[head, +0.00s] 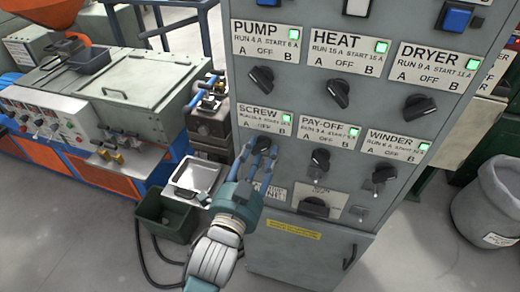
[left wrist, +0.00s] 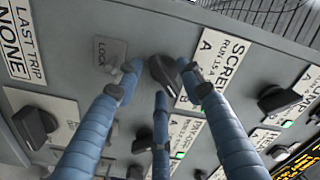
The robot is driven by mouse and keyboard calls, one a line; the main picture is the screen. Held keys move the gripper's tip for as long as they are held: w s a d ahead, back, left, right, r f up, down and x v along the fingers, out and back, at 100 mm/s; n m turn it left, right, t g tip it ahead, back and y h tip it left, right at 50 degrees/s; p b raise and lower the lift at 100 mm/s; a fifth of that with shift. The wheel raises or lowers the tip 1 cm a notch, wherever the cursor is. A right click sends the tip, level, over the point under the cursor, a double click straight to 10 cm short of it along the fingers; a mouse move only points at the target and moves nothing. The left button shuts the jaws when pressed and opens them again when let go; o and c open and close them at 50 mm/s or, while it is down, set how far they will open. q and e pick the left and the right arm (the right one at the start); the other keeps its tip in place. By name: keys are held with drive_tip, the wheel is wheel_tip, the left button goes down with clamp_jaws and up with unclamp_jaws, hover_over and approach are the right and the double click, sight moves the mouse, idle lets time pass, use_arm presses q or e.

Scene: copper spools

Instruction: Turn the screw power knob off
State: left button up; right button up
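The screw power knob (left wrist: 163,72) is a dark rotary knob beside the SCREW plate (head: 266,121) on the grey control cabinet. The small light (head: 287,118) on that plate is green. In the left wrist view the blue fingers of this gripper (left wrist: 161,82) are spread around the knob. One fingertip is close beside its right end; I cannot tell if it touches. A gap shows at the left finger. My right gripper is not in view.
Neighbouring knobs are close: the pump knob (head: 261,78) above and the pay-off knob (head: 320,160) to the right. A larger dark handle (head: 314,207) sits below. A green bin (head: 166,216) and a machine (head: 130,90) stand left; a grey barrel (head: 490,205) stands right.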

use_arm(q)
drive_tip(key=shift+w+d, duration=0.1)
drive_tip(key=shift+w, duration=0.15)
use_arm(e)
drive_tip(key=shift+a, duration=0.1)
use_arm(q)
drive_tip(key=c, duration=0.9)
clamp_jaws()
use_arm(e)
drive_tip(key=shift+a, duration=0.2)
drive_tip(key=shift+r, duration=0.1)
